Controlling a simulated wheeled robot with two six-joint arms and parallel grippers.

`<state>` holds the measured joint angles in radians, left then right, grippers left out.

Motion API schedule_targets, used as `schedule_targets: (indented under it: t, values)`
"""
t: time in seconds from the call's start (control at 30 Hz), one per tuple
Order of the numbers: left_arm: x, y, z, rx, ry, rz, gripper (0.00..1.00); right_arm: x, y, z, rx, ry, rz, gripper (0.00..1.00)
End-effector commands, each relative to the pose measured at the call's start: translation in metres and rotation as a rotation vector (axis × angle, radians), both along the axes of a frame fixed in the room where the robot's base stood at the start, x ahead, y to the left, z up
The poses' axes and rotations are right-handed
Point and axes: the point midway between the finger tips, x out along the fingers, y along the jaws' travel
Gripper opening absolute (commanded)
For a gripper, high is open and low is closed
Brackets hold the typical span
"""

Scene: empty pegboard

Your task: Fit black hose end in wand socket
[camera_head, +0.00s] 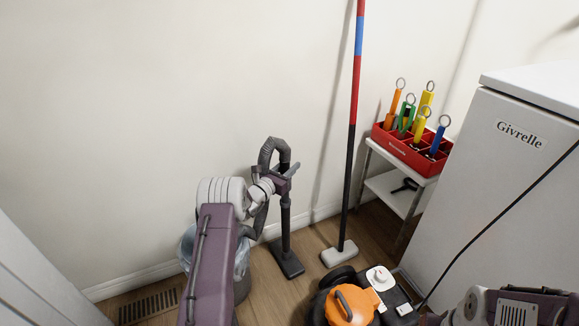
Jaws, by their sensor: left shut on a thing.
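A dark upright wand (286,220) stands on a flat black floor head (286,262) near the wall. A grey ribbed hose (267,150) arches over the wand's top, and its black end (285,158) points down, in line with the wand. My left gripper (283,184) is shut on the hose end near the wand's top. The fingers hide the wand socket, so I cannot tell whether the end is inside it. My right arm (515,308) shows at the bottom right; its gripper is out of view.
An orange-and-black vacuum (350,306) sits at the bottom. A red, blue and black pole (353,100) stands right of the wand. A lined bin (242,285) is partly behind my left arm. A red caddy (405,152) rests on a white stand (390,190) by a white fridge (500,190).

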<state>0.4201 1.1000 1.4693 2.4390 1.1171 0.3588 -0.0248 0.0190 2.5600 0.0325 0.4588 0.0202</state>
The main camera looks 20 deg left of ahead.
Motion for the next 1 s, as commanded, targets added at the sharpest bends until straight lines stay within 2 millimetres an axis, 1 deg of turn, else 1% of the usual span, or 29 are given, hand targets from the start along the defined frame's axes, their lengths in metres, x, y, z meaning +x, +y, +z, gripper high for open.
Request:
schedule_targets:
  t: [0.07,0.1,0.13,0.17,0.43,0.53,0.63,0.8,0.9,1.0]
  values:
    - [0.0,0.0,-0.003,0.0,-0.001,0.0,0.0,0.0,0.0,-0.003,0.0,0.0,0.0,0.57]
    - [0.0,0.0,-0.001,0.0,-0.001,0.0,0.42,0.0,0.0,-0.001,0.0,0.0,0.0,0.57]
    - [0.0,0.0,-0.001,0.0,-0.001,0.0,0.51,0.0,0.0,-0.001,0.0,0.0,0.0,0.57]
    - [0.0,0.0,-0.001,0.0,-0.001,0.0,0.57,0.0,0.0,-0.001,0.0,0.0,0.0,0.57]
    - [0.0,0.0,-0.001,0.0,0.0,0.0,0.57,0.0,0.0,-0.001,0.0,0.0,0.0,0.57]
    - [-0.006,0.002,0.001,-0.001,0.002,0.001,0.57,0.0,0.0,0.005,0.0,0.0,0.0,0.57]
    - [-0.025,0.006,0.004,-0.002,0.005,0.003,0.57,0.0,0.0,0.018,0.0,0.0,0.0,0.57]
    - [-0.063,0.014,0.003,-0.002,0.005,0.003,0.57,0.0,0.0,0.037,0.0,0.0,0.0,0.57]
    - [-0.078,0.017,0.001,-0.003,0.003,0.003,0.57,0.0,0.0,0.042,0.0,0.0,0.0,0.57]
    - [-0.087,0.018,0.0,0.0,0.001,0.001,0.57,0.0,0.0,0.044,0.0,0.0,0.0,0.57]
